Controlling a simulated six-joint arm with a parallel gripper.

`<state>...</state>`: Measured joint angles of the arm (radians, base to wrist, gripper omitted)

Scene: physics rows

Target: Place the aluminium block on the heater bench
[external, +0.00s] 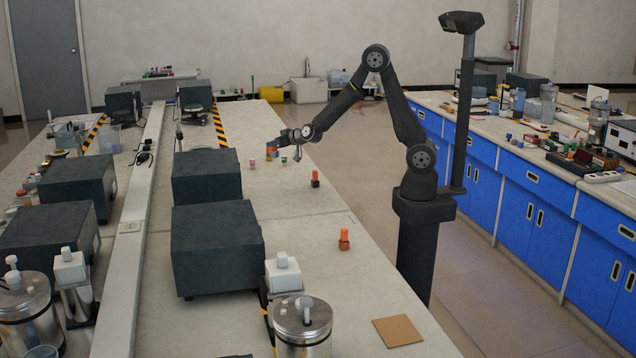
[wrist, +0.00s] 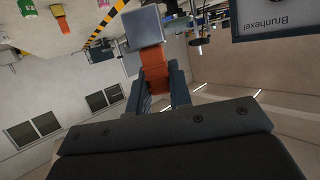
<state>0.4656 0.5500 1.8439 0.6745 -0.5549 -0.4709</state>
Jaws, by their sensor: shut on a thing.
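My gripper (wrist: 154,72) is shut on the orange handle (wrist: 153,62) of a grey metallic block (wrist: 143,27), which I take as the aluminium block. In the wrist view the block sticks out beyond the fingertips, and the picture is upside down. In the external view my gripper (external: 278,143) is at the end of the outstretched arm, over the far part of the near bench (external: 330,275). The held block is too small there to make out clearly, and I cannot tell whether it touches anything below. I cannot tell which thing is the heater bench.
Small pink (external: 252,163) and green (external: 283,160) pieces stand close by my gripper. Two orange-handled pieces (external: 315,179) (external: 344,239) stand nearer on the bench. Large dark boxes (external: 215,245) line its left side. A cork-coloured mat (external: 397,331) lies at the front right.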

